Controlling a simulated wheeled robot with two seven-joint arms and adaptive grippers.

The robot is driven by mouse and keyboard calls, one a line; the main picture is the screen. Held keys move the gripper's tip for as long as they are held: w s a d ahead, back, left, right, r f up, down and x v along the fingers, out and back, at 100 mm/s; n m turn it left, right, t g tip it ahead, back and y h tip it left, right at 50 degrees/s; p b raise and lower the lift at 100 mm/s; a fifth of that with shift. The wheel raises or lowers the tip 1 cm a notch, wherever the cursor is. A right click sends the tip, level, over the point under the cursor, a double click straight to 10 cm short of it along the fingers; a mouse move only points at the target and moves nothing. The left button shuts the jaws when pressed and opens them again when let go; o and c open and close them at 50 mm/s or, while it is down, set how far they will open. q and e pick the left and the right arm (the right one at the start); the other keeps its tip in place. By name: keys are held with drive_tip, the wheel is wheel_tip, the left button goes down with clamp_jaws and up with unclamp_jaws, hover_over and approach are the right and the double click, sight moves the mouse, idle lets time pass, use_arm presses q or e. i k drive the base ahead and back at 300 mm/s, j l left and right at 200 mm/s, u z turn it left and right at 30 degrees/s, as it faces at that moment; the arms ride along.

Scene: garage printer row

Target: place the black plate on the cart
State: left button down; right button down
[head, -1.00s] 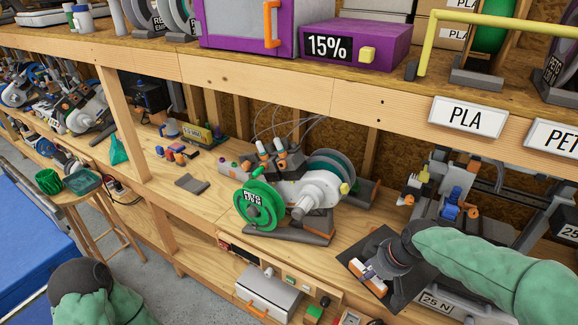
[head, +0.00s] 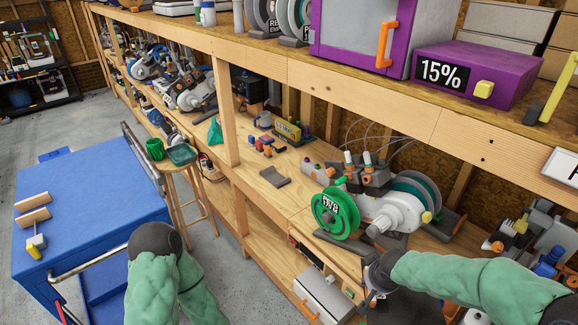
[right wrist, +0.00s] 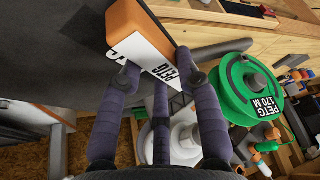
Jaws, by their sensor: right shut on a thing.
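The black plate (right wrist: 55,50) fills the upper left of the right wrist view. My right gripper (right wrist: 158,72) is shut on this block and holds the plate. In the head view my right gripper (head: 374,284) is in front of the bench at lower right; the plate there is mostly hidden by my arm. The blue cart (head: 90,205) stands at the left, well away from the plate. My left arm shows at the bottom, but its gripper is not visible.
Two wooden pieces and a yellow-tipped tool (head: 36,244) lie at the cart's left side; much of its top is bare. A stool (head: 181,156) with green items stands between cart and bench. A green spool (head: 337,212) and printer are close to my right arm.

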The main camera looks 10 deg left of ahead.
sight(61, 176)
drive_tip(key=j+u, duration=0.85)
drive_tip(key=i+j+u, duration=0.15)
drive_tip(key=u, duration=0.3)
drive_tip(key=i+j+u, duration=0.2)
drive_tip(key=j+u, duration=0.2)
drive_tip(key=i+j+u, duration=0.2)
drive_tip(key=u, duration=0.25)
drive_tip(key=i+j+u, duration=0.2)
drive_tip(key=u, duration=0.25)
drive_tip(key=i+j+u, duration=0.25)
drive_tip(key=i+u, duration=0.25)
drive_tip(key=i+j+u, duration=0.15)
drive_tip(key=i+u, duration=0.3)
drive_tip(key=i+j+z, duration=0.15)
drive_tip(key=i+z, duration=0.35)
drive_tip(key=i, duration=0.45)
drive_tip(key=i+l+z, duration=0.2)
drive_tip(key=i+z, duration=0.8)
drive_tip(key=i, duration=0.15)
drive_tip(key=i+j+z, duration=0.2)
drive_tip(key=i+z, duration=0.25)
drive_tip(key=i+l+z, duration=0.1)
drive_tip(key=i+z, duration=0.6)
drive_tip(key=z, duration=0.15)
drive_tip(key=i+j+z, duration=0.15)
drive_tip(key=i+z, duration=0.25)
drive_tip(key=i+l+z, duration=0.2)
drive_tip(key=i, duration=0.3)
drive_tip(key=l, duration=0.1)
